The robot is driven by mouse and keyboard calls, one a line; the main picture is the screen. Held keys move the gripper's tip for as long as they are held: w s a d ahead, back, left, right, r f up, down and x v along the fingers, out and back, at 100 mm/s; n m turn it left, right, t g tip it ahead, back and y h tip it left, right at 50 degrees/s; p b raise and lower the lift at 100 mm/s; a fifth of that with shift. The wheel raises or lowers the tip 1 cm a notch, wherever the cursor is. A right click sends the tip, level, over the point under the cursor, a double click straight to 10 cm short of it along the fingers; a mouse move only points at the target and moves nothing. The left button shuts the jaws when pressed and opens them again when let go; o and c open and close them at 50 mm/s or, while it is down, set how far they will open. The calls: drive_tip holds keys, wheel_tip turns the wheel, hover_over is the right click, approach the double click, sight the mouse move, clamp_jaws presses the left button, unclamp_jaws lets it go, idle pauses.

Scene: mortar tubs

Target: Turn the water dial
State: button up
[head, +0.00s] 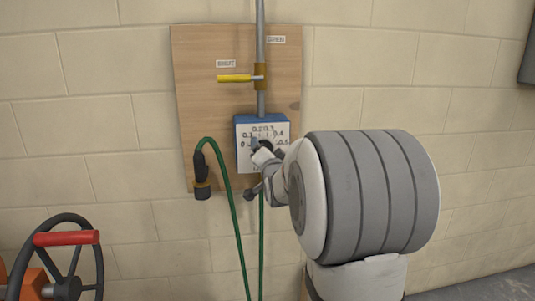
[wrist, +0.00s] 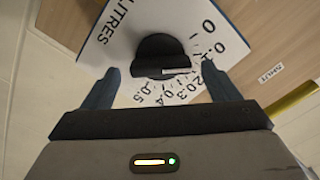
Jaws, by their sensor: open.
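The water dial is a round black knob (wrist: 158,50) on a white face (wrist: 112,35) marked LITRES, with numbers from 0 to 0.5. In the head view the dial box (head: 243,159) has a blue top and a white face, and my arm hides much of the knob. A pale mark shows on the knob's lower edge in the wrist view; I cannot tell its exact reading. My gripper (wrist: 160,76) is open, one finger to each side of the knob, with gaps on both sides. My gripper (head: 262,155) is in front of the dial face in the head view.
A wooden board (head: 205,50) carries a grey pipe (head: 261,30) and a yellow valve handle (head: 235,78), lying horizontal towards SHUT. A green hose (head: 232,205) with a black nozzle (head: 200,165) hangs left of the dial. A handwheel (head: 68,288) with a red grip stands lower left.

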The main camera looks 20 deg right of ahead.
drive_tip(key=v, duration=0.7)
drive_tip(key=shift+r, duration=0.1)
drive_tip(key=s+a+f+n+g+y+p, duration=0.2)
drive_tip(key=s+a+n+g+p, duration=0.4)
drive_tip(key=s, duration=0.7)
drive_tip(key=s+a+f+n+g+y+p, duration=0.2)
drive_tip(key=s+a+n+g+p, duration=0.4)
drive_tip(key=s, duration=0.8)
drive_tip(key=a+g+y, duration=0.1)
drive_tip(key=a+g, duration=0.1)
drive_tip(key=a, duration=0.2)
drive_tip(key=shift+s+a+g+p, duration=0.2)
drive_tip(key=shift+a+g+p, duration=0.05)
drive_tip(key=shift+g+p, duration=0.15)
